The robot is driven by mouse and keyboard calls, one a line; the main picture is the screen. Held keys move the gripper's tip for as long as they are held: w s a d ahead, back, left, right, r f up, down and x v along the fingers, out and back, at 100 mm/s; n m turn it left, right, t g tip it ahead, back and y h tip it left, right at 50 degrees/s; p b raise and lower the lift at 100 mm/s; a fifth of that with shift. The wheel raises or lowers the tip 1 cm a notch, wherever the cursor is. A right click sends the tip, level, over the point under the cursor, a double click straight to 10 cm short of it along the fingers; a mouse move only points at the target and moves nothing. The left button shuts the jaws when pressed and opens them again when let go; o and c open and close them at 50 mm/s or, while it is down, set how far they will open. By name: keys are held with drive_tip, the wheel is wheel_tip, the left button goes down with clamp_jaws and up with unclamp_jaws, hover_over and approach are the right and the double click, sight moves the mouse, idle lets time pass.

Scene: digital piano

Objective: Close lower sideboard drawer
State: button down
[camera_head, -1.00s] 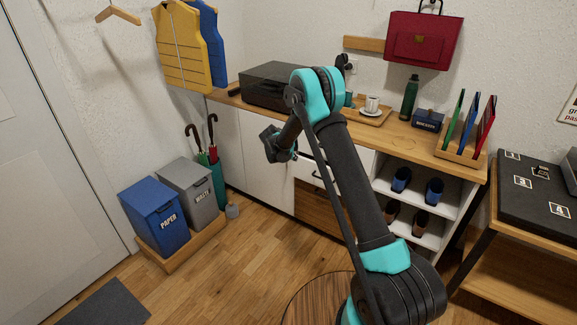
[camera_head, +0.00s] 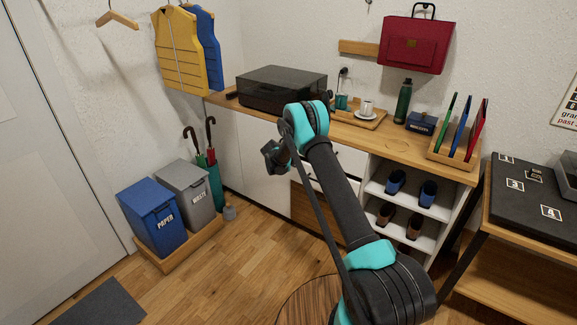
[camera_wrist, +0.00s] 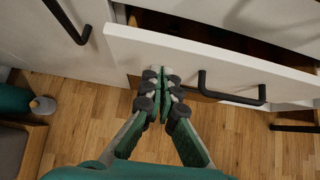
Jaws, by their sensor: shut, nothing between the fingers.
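A white sideboard drawer (camera_wrist: 205,62) with a black bar handle (camera_wrist: 230,90) stands pulled out in the wrist view, its dark inside (camera_wrist: 235,25) showing behind the front. My gripper (camera_wrist: 162,76) is shut and empty, its fingertips close to the lower edge of the drawer front, left of the handle. I cannot tell whether they touch it. In the head view, the white drawer fronts (camera_head: 350,160) of the sideboard (camera_head: 262,165) are partly hidden by my arm. My fingertips are not clear there.
A white door with a black handle (camera_wrist: 68,20) is left of the drawer. The blue paper bin (camera_head: 152,215), grey waste bin (camera_head: 187,192) and umbrella stand (camera_head: 215,185) stand at left. An open shoe shelf (camera_head: 405,210) is at right. Wooden floor (camera_head: 235,260) is clear in front.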

drive_tip(key=shift+w+d, duration=0.7)
drive_tip(key=shift+w, duration=0.25)
